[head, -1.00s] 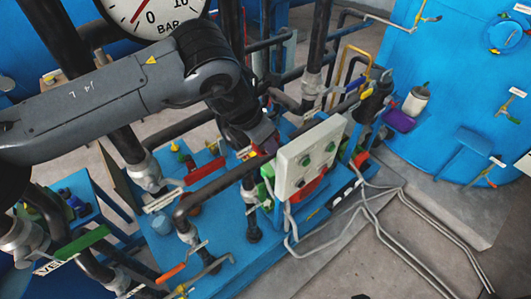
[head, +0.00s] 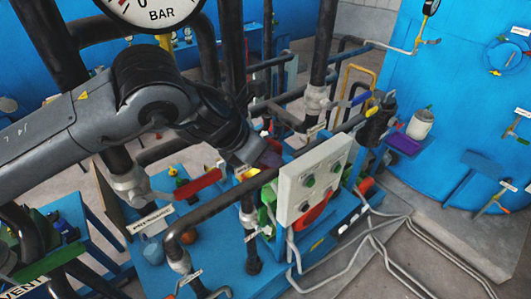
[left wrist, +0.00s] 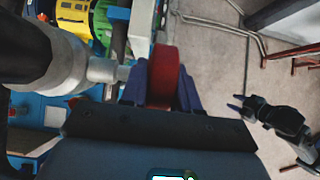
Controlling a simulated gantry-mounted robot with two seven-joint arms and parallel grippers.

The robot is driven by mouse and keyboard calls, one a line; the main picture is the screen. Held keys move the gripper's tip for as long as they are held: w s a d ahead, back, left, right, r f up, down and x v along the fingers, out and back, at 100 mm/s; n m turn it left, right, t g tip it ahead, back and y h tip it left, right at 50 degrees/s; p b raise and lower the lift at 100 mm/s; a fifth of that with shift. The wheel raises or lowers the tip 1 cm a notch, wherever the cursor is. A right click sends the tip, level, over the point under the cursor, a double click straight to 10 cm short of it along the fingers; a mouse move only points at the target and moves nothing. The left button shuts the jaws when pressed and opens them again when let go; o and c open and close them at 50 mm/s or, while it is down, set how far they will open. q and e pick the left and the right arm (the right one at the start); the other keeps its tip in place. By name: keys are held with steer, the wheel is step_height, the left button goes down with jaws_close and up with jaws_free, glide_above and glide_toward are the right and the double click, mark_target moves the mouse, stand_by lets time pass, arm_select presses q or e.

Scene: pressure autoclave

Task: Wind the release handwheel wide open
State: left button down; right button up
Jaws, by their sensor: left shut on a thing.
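My left gripper (head: 266,158) is just left of the grey control box, its fingertips small and partly hidden in the head view. The gripper is shut on this red part. The rest of the wheel is hidden by the fingers and the gripper body.
The grey control box (head: 313,180) with green buttons stands right beside the left gripper. Dark vertical pipes (head: 232,50) and a red lever (head: 198,184) are close to the left arm. A pressure gauge (head: 158,12) is above it. Grey conduits (head: 400,235) cross the floor at right.

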mark_target(272, 141)
arm_select(q)
steer(key=c, duration=0.9)
jaws_free()
steer(key=shift+r, duration=0.1)
steer(key=shift+r, duration=0.6)
step_height(272, 141, up, 3)
steer(key=shift+d+f+b, duration=0.1)
steer(key=shift+b, duration=0.45)
steer(key=s+d+r, duration=0.2)
steer(key=d, duration=0.1)
steer(key=s+d+r+b, duration=0.1)
steer(key=s+d+r, duration=0.1)
steer(key=d, duration=0.1)
steer(key=s+d+r, duration=0.2)
steer(key=d, duration=0.2)
steer(key=shift+r, duration=0.4)
